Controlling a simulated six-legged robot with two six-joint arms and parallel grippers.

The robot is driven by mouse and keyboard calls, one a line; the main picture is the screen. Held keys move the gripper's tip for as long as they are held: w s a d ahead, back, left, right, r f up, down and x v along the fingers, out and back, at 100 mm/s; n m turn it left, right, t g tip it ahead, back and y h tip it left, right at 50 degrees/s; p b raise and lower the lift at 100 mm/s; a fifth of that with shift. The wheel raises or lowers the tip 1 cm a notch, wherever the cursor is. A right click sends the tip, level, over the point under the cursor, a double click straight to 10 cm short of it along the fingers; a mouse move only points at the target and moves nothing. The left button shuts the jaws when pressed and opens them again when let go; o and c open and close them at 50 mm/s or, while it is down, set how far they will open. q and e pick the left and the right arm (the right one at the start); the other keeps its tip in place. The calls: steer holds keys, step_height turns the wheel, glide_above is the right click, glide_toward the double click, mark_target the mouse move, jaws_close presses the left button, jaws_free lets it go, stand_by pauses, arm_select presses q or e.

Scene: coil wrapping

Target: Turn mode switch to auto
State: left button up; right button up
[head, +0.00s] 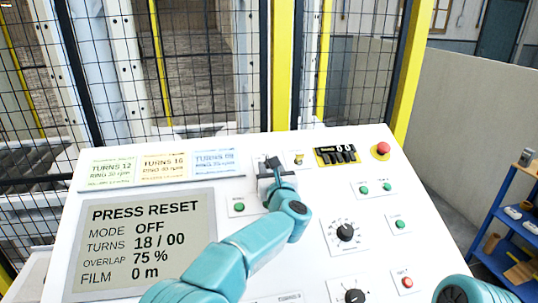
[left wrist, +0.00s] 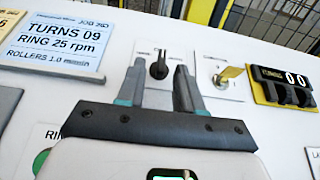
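The mode switch (left wrist: 158,68) is a black rotary knob on a small white plate near the panel's top. In the head view my gripper mostly covers it. My left gripper (left wrist: 159,84) is open, with its two fingers on either side of the knob's line in the left wrist view; I cannot tell whether they touch it. In the head view the left gripper (head: 273,176) is over the switch plate. The display (head: 145,244) reads PRESS RESET, MODE OFF, TURNS 18 / 00, OVERLAP 75 %, FILM 0 m. My right gripper is out of view.
A yellow key switch (left wrist: 232,74) sits right of the knob, then a black counter (head: 337,155) and red button (head: 383,149). A green button (head: 239,207) is left of the gripper. Job cards (head: 164,167) line the top left. Dials (head: 345,232) are lower right.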

arm_select(q)
steer(key=shift+w+r, duration=0.15)
steer(key=shift+w, duration=0.4)
steer(key=shift+w+p, duration=0.15)
steer(key=shift+p, duration=0.25)
steer(key=shift+a+r, duration=0.1)
steer(key=shift+a, duration=0.05)
steer(key=shift+w+f, duration=0.25)
jaws_close()
